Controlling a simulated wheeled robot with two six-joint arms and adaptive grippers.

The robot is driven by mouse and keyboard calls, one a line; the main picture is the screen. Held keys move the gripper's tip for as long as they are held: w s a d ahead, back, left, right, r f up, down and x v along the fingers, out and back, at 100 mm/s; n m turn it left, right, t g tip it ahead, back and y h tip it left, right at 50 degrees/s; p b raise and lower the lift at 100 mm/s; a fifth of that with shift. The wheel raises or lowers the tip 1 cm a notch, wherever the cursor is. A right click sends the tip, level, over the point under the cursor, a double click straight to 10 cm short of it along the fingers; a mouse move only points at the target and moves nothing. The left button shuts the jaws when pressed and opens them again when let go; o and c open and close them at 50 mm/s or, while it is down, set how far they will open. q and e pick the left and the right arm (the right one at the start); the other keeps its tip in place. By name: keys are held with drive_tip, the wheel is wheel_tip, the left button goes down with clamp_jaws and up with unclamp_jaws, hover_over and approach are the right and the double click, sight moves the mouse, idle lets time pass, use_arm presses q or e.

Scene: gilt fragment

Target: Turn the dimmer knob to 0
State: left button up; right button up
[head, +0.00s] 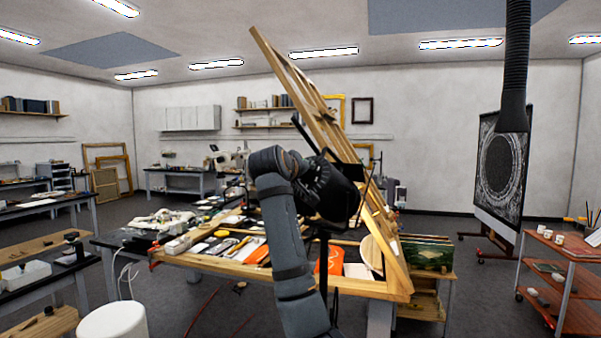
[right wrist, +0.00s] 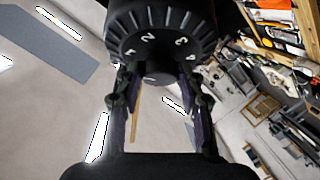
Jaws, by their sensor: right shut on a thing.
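The dimmer knob (right wrist: 163,18) is a black ribbed dial with white numerals at the top of the right wrist view. The numerals 2, 3 and 4 are readable on its face; I see no 0. My right gripper (right wrist: 158,80) has its two fingers on either side of the knob's central stub, shut on it. The knob cannot be made out there. My left gripper is not in view.
A leaning wooden easel (head: 300,85) stands close behind my gripper. A workbench (head: 345,285) with tools and an orange item lies below. A red cart (head: 575,250) and a dark framed panel (head: 503,160) stand at the right. Grey floor is open between benches.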

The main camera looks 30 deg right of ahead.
drive_tip(key=shift+d+r+n+g+y+p, duration=0.25)
drive_tip(key=shift+n+y+p, duration=0.75)
drive_tip(key=shift+n+p, duration=0.8)
drive_tip(key=shift+d+r+n+g+y+p, duration=0.15)
drive_tip(key=shift+n+g+y+p, duration=0.2)
drive_tip(key=shift+n+y+p, duration=1.05)
drive_tip(key=shift+d+r+n+g+y+p, duration=0.1)
drive_tip(key=shift+r+n+g+y+p, duration=0.35)
drive_tip(key=shift+n+p, duration=1.75)
drive_tip(key=shift+f+n, duration=0.3)
drive_tip(key=shift+a, duration=0.1)
drive_tip(key=o, duration=1.2)
drive_tip(key=shift+c, duration=0.2)
